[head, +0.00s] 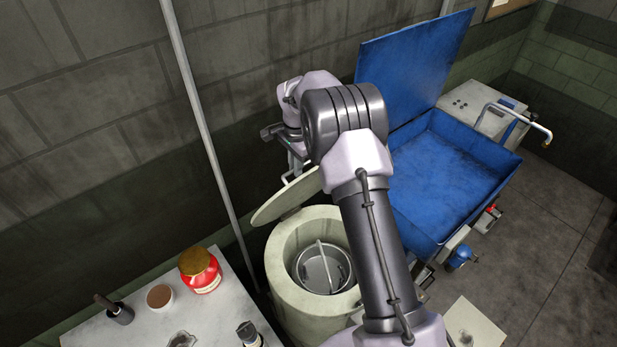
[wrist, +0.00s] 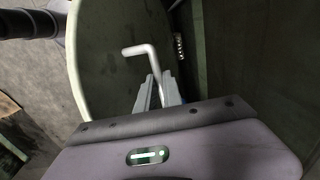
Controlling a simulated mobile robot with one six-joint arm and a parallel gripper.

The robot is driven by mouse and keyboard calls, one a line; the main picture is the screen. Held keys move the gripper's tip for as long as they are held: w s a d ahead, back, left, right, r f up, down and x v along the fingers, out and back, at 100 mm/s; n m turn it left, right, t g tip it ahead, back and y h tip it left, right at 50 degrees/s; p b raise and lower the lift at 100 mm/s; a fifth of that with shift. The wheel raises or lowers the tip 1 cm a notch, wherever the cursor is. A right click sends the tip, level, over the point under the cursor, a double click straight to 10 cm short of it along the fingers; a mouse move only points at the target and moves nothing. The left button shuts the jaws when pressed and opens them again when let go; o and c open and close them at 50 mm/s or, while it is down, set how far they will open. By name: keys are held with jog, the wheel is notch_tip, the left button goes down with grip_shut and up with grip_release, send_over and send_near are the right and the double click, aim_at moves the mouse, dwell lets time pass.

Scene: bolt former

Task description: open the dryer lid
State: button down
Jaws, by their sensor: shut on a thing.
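The dryer (head: 285,260) is a pale, round drum beside the worktable, with a metal basket (head: 323,267) and its bail handle visible through the open top. Its round lid (head: 285,198) stands raised and tilted over the drum's back left side. In the wrist view the lid (wrist: 108,75) is a dark disc with a pale rim. A bent, pale lid handle (wrist: 148,55) rises from between my gripper's fingers. My gripper (wrist: 158,92) is shut on this handle. In the head view my arm hides part of the drum's right side.
A blue open bin (head: 450,180) with a raised blue cover (head: 415,65) stands to the right. The worktable (head: 140,335) at lower left holds a red jar (head: 200,270), a brown-topped cup (head: 160,297) and a dark-handled tool (head: 115,308). A thin vertical pipe (head: 205,130) runs behind the lid, near the wall.

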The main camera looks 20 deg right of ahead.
jog(key=shift+w+a+r+p, duration=0.1)
jog(key=shift+w+a+p, duration=0.15)
jog(key=shift+w, duration=0.35)
jog(key=shift+w+a+r+p, duration=0.1)
jog(key=shift+w+a+p, duration=0.15)
jog(key=shift+w, duration=0.4)
jog(key=shift+w+a+p, duration=0.2)
jog(key=shift+w+p, duration=0.05)
jog(key=shift+w, duration=0.35)
jog(key=c, duration=1.7)
grip_release()
jog(key=shift+o, duration=1.1)
jog(key=shift+w, duration=0.2)
jog(key=shift+s+r, duration=0.1)
notch_tip(320, 180, up, 17)
jog(key=s+p, duration=0.1)
jog(key=shift+d+r+p, duration=0.15)
jog(key=shift+d+p, duration=0.05)
jog(key=shift+p, duration=0.2)
